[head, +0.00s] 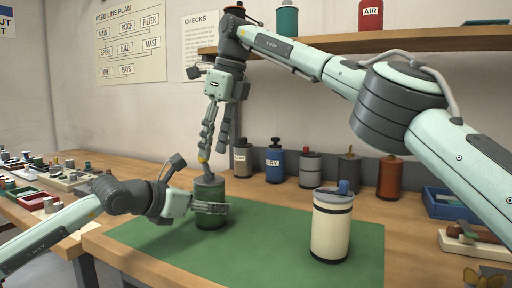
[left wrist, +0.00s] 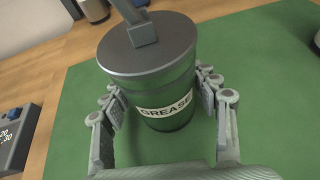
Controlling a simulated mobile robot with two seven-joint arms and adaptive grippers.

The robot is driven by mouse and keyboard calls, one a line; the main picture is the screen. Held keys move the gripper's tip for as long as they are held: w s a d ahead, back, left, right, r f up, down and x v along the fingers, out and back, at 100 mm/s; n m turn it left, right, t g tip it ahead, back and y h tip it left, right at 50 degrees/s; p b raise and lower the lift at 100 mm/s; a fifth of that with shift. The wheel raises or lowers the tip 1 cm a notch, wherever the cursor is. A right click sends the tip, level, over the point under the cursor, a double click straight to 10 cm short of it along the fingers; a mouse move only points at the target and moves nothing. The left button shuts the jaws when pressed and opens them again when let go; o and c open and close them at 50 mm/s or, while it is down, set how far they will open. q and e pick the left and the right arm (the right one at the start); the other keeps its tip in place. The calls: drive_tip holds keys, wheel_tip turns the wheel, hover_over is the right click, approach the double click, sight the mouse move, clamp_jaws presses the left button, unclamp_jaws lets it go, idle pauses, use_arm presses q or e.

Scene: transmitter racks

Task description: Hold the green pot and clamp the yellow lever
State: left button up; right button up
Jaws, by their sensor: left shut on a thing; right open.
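The green pot (head: 211,214) stands upright on the green mat (head: 265,258), with a grey lid; its GREASE label shows in the left wrist view (left wrist: 165,107). My left gripper (head: 218,207) is shut on the pot's body, one finger on each side in the left wrist view. A small yellow part, seemingly the yellow lever (head: 203,158), shows above the lid, just at the fingertips of my right gripper (head: 206,148). The right gripper points down over the pot and is open. Whether its fingers straddle the lever or touch it, I cannot tell. The left wrist view shows a grey post on the lid.
A cream canister (head: 331,228) with a blue knob stands on the mat to the right. Several canisters, including a blue one (head: 275,166), line the back wall. A blue bin (head: 446,204) is at the right. The front of the mat is free.

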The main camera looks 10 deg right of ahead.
drive_tip(key=s+d, duration=0.6)
drive_tip(key=d, duration=0.2)
drive_tip(key=y, duration=0.1)
approach(206, 166)
drive_tip(key=v, duration=0.3)
drive_tip(key=shift+t, duration=0.4)
drive_tip(key=x, duration=0.7)
drive_tip(key=a+x, duration=0.1)
drive_tip(key=x, duration=0.3)
drive_tip(key=shift+w+a, duration=0.1)
drive_tip(key=shift+w, duration=0.1)
drive_tip(key=shift+c, duration=0.6)
clamp_jaws()
